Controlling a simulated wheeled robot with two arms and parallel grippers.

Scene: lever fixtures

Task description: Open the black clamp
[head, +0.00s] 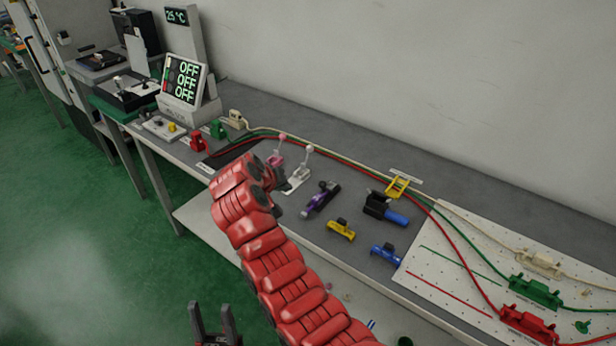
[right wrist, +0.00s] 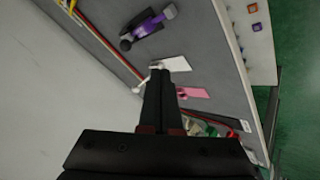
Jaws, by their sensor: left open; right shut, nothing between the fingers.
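A black clamp body with a blue handle (head: 385,210) lies on the grey bench. A black and purple clamp (head: 320,198) lies left of it and also shows in the right wrist view (right wrist: 148,26). I cannot tell which one the task means. My right gripper (head: 284,182) is shut and empty, over the bench beside the white lever fixture (head: 297,178). In the right wrist view its fingertips (right wrist: 159,72) overlap the edge of the white fixture's plate (right wrist: 176,64); contact is unclear. My left gripper (head: 215,318) is open and empty, low in front of the bench.
A pink lever fixture (head: 276,158) stands beside the white one. A yellow clamp (head: 341,229) and a blue clamp (head: 385,254) lie near the front edge. Cables run along the bench's back to a white pegboard (head: 450,262). A display reading OFF (head: 185,82) stands at the left end.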

